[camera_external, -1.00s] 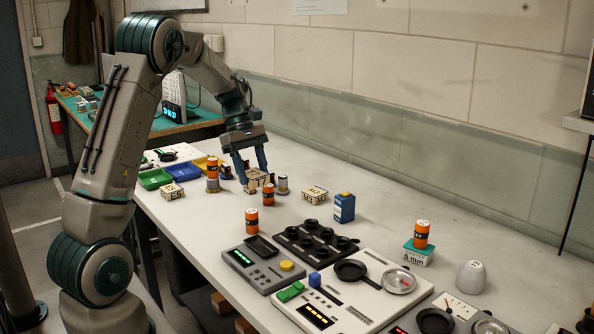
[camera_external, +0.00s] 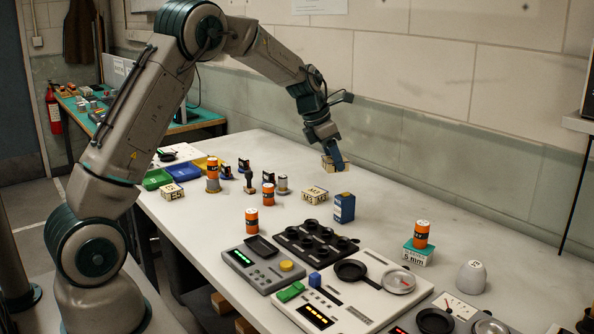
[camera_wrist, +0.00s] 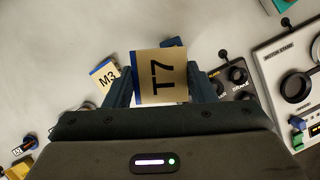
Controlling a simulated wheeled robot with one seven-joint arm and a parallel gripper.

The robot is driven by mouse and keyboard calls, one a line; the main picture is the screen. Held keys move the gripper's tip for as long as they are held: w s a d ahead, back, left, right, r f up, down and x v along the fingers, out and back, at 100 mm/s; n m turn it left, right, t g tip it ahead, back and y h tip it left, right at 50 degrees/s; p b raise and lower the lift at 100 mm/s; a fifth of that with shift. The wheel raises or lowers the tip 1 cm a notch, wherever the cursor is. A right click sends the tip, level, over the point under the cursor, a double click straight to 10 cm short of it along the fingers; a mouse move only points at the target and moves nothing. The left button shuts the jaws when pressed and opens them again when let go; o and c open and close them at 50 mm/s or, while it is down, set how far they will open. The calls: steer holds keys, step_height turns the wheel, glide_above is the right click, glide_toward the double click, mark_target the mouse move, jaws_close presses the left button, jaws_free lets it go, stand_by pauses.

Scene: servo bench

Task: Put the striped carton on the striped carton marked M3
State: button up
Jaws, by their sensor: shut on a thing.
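My gripper (camera_external: 333,160) is shut on a striped carton (camera_external: 329,163), tan with a dark edge, and holds it up above the back of the bench. The striped carton marked M3 (camera_external: 314,195) sits on the bench below and slightly left of my gripper in the external view. It also shows in the wrist view (camera_wrist: 104,77), left of the held carton, partly hidden by a finger. The two cartons are apart.
A blue carton (camera_external: 344,208) stands just right of the M3 carton. A black holder with round cups (camera_external: 313,240) lies in front. Another carton marked E5 (camera_external: 172,192) and several orange cans, one here (camera_external: 252,221), stand around. The bench behind the blue carton is clear.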

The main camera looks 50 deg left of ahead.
steer(key=p, duration=0.3)
glide_above(318, 191)
steer(key=s, duration=0.1)
steer(key=f, duration=0.4)
steer(key=a+f, duration=0.1)
steer(key=f, duration=0.2)
steer(key=shift+d+f+p, duration=0.1)
steer(key=shift+f+p, duration=0.25)
steer(key=shift+f, duration=1.65)
steer(key=shift+f, duration=0.15)
steer(key=o, duration=1)
